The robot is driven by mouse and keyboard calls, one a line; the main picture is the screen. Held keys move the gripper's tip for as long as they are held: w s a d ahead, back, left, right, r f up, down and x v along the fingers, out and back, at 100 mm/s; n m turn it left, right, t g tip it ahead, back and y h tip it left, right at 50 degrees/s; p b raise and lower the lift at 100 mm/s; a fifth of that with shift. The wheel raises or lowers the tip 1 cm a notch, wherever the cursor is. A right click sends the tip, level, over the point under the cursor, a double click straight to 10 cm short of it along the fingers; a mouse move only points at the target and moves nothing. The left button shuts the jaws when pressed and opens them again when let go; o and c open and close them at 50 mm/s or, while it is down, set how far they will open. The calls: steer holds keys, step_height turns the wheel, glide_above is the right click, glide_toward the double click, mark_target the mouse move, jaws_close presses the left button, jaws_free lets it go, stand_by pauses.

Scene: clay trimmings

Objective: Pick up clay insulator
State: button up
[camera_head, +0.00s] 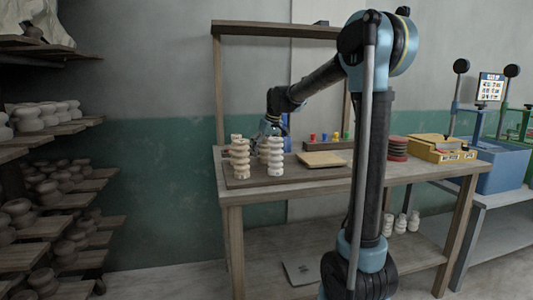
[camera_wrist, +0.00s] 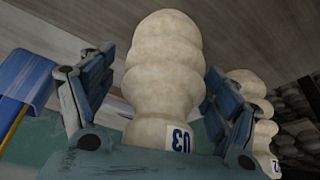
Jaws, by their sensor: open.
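Several cream, ribbed clay insulators stand in a cluster on a dark board at the left of the wooden bench in the head view, one at the left (camera_head: 240,160) and one at the right (camera_head: 276,157). My gripper (camera_head: 270,125) is over the back of this cluster. In the wrist view my gripper (camera_wrist: 160,85) is open, with one finger on each side of an insulator (camera_wrist: 163,62) bearing a white label with blue characters. A gap shows at the left finger; contact at the right is unclear. A second labelled insulator (camera_wrist: 250,88) stands just outside the right finger.
The bench (camera_head: 345,183) also holds a flat wooden board (camera_head: 322,159), coloured small items (camera_head: 330,137), stacked reddish discs (camera_head: 397,148) and a yellow box (camera_head: 440,148). A blue object (camera_wrist: 25,80) is left of my gripper. Loaded shelves (camera_head: 55,190) stand at left.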

steer(key=shift+f, duration=0.15)
steer(key=c, duration=1.6)
